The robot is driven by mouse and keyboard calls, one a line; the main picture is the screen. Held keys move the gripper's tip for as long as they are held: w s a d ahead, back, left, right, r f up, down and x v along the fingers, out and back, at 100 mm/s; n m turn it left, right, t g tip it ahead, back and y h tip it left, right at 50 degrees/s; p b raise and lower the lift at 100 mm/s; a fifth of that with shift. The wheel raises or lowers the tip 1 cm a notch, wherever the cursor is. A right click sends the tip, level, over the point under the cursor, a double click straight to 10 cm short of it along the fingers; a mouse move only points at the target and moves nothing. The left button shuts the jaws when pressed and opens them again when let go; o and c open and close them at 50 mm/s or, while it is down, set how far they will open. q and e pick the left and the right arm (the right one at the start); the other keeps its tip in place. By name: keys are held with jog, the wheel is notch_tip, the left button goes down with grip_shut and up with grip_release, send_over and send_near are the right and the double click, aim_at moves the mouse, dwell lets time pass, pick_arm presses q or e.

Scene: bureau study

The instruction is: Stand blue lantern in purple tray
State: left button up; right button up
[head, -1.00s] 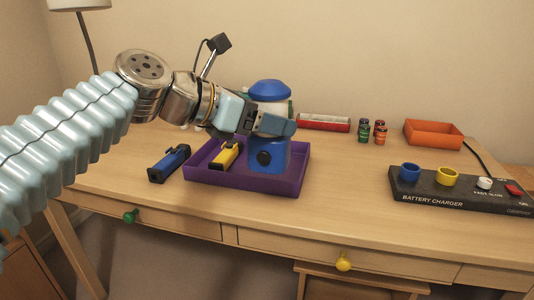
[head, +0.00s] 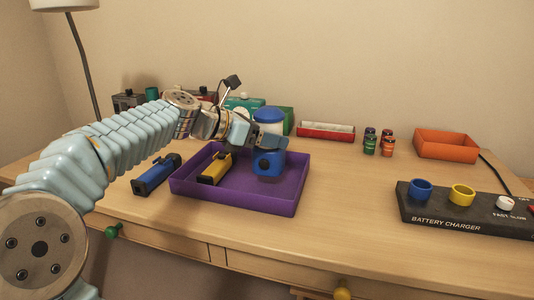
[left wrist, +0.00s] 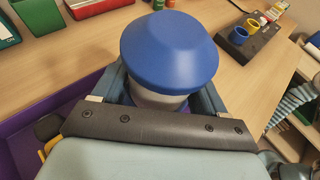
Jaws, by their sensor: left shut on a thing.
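The blue lantern (head: 268,164) has a blue base, a pale middle and a blue cap. It is upright over the back right part of the purple tray (head: 240,197), with its base seen within the tray walls. I cannot tell whether it touches the tray floor. My left gripper (head: 268,142) is shut on the lantern around its middle. In the left wrist view the blue cap (left wrist: 170,48) rises between the fingers and hides the base.
A yellow flashlight (head: 215,168) lies in the tray, left of the lantern. A blue flashlight (head: 157,175) lies outside, left of the tray. A battery charger (head: 440,214), an orange bin (head: 446,146) and small batteries (head: 370,143) are to the right. Desk between is clear.

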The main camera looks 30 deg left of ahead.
aim_at(266, 149)
pick_arm(q)
jog(key=f, duration=0.1)
jog(key=f+b, duration=0.1)
jog(key=f, duration=0.2)
jog(key=shift+w+a+f, duration=0.15)
jog(key=shift+w+a, duration=0.15)
jog(key=shift+w, duration=0.1)
jog(key=o, duration=1.3)
jog(key=shift+f, duration=0.1)
jog(key=shift+s+r, duration=0.1)
jog(key=shift+r, duration=0.15)
jog(key=v, duration=1.1)
jog(key=shift+s+a, duration=0.2)
jog(key=shift+s, duration=0.15)
jog(key=shift+r, duration=0.1)
